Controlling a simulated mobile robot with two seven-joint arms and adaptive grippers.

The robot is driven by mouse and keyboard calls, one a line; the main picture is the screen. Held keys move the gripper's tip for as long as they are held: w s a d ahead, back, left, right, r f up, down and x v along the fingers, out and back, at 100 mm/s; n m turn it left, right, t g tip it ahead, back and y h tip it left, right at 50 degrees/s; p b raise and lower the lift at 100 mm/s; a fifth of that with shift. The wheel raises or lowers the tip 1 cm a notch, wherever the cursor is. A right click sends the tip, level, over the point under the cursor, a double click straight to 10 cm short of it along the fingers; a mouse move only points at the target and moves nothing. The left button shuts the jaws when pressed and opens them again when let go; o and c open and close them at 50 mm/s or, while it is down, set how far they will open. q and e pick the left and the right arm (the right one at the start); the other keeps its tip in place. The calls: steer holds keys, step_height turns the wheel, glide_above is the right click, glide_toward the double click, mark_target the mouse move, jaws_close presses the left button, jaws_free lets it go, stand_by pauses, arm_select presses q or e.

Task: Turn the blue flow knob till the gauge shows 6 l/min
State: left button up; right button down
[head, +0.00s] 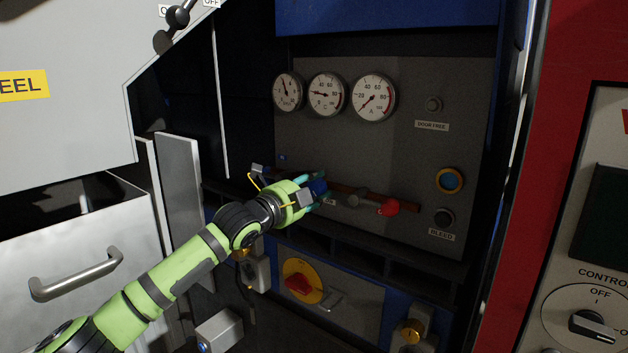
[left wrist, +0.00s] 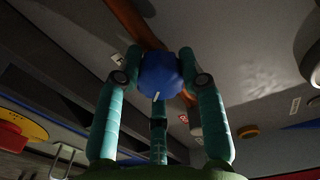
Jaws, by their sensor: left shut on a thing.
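The blue flow knob (head: 320,187) sits on the dark grey panel below the gauges, mostly covered by my left gripper (head: 313,190). In the left wrist view the knob (left wrist: 160,74) is between the teal fingers of my left gripper (left wrist: 161,80), which is shut on it. A short white mark shows on the knob's face, pointing down and slightly left. The leftmost gauge (head: 288,92) seems to be the flow gauge. Its needle points up, leaning a little left; its figures are too small to read surely. My right gripper is in neither view.
A °C gauge (head: 326,95) and an A gauge (head: 373,97) stand right of the flow gauge.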

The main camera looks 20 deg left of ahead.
arm_select(q)
steer(key=shift+m, duration=0.4)
steer(key=shift+p, duration=0.3)
steer(key=o, duration=1.1)
steer(key=shift+d, duration=0.1)
steer(key=shift+o, duration=0.2)
steer(key=shift+s, duration=0.25)
steer(key=v, duration=1.1)
steer(key=shift+s, duration=0.3)
steer(key=shift+a, duration=0.2)
